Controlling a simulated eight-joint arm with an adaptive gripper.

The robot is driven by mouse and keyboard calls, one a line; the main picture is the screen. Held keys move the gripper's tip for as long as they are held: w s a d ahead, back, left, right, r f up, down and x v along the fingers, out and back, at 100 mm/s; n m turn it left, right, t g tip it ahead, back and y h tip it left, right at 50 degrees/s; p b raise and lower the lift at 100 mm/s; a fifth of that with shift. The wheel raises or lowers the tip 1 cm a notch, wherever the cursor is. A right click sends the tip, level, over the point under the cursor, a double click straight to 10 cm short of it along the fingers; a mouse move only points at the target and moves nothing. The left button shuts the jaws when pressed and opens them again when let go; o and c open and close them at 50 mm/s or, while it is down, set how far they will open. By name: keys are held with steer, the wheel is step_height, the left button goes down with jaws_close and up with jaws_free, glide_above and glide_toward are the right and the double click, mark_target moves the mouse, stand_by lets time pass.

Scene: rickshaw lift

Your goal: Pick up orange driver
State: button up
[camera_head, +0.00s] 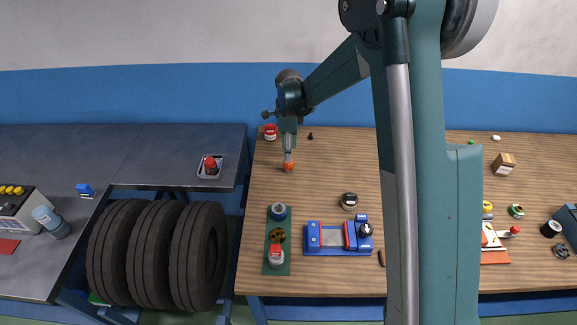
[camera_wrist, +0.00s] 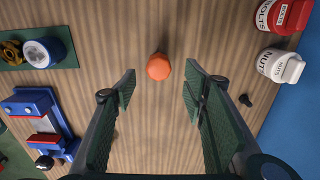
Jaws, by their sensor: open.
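The orange driver (camera_head: 289,167) stands on the wooden table, towards its back left. In the wrist view its orange top (camera_wrist: 158,66) shows from above, with a dark part just visible behind it; the rest of it is hidden beneath. My gripper (camera_head: 288,152) hangs above the driver in the head view. In the wrist view my gripper (camera_wrist: 158,85) has its two green-padded fingers wide apart. The orange top lies between the lines of the fingers, slightly beyond their tips. Nothing is held.
A blue fixture (camera_head: 338,237) and a green mat (camera_head: 277,262) with parts lie nearer the front. Table around the driver is clear.

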mark_target(289, 166)
steer(key=shift+f, duration=0.1)
steer(key=shift+f, duration=1.2)
steer(key=shift+f, duration=0.1)
steer(key=shift+s+f, duration=0.1)
steer(key=shift+f, duration=2.4)
steer(key=shift+c, duration=0.7)
steer(key=c, duration=0.9)
